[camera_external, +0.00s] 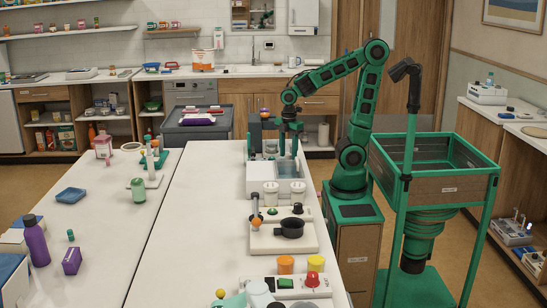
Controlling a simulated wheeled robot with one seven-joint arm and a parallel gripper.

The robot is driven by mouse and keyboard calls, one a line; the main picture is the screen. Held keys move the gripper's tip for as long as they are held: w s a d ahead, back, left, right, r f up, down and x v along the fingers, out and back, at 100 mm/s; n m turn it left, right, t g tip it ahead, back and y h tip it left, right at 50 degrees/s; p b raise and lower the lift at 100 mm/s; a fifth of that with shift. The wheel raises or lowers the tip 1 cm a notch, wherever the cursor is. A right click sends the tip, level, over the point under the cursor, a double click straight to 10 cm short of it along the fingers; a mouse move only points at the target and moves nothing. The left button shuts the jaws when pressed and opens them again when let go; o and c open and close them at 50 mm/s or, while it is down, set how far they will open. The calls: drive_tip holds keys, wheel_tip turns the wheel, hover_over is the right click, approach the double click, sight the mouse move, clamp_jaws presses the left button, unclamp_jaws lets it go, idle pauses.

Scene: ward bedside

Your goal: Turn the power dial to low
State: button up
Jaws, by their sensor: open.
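My gripper (289,147) points down at the far end of the right-hand white table, above a white-and-grey unit (290,187) with a basin-like top. It is open, and I see nothing held in it. No dial is marked clearly enough to tell which one is the power dial. A red knob (312,280) stands on a white panel (325,291) at the near end, beside a green button (286,283). A small black knob (298,208) sits on a white board (264,240) with a black pan (291,228). Dial markings are too small to read.
Two white jars (271,194) stand in front of the unit. An orange jar (286,264) and a yellow jar (316,263) stand behind the panel. A green-framed bin (436,187) stands right of my arm. The right table's left strip (195,220) is clear.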

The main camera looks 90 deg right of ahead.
drive_tip(key=c, duration=1)
drive_tip(key=shift+c, duration=0.2)
drive_tip(key=m, duration=0.5)
drive_tip(key=shift+r+m, duration=0.1)
drive_tip(key=shift+m, duration=0.3)
drive_tip(key=m, duration=0.5)
drive_tip(key=shift+a+m, duration=0.1)
drive_tip(key=shift+m, duration=0.3)
drive_tip(key=o, duration=1)
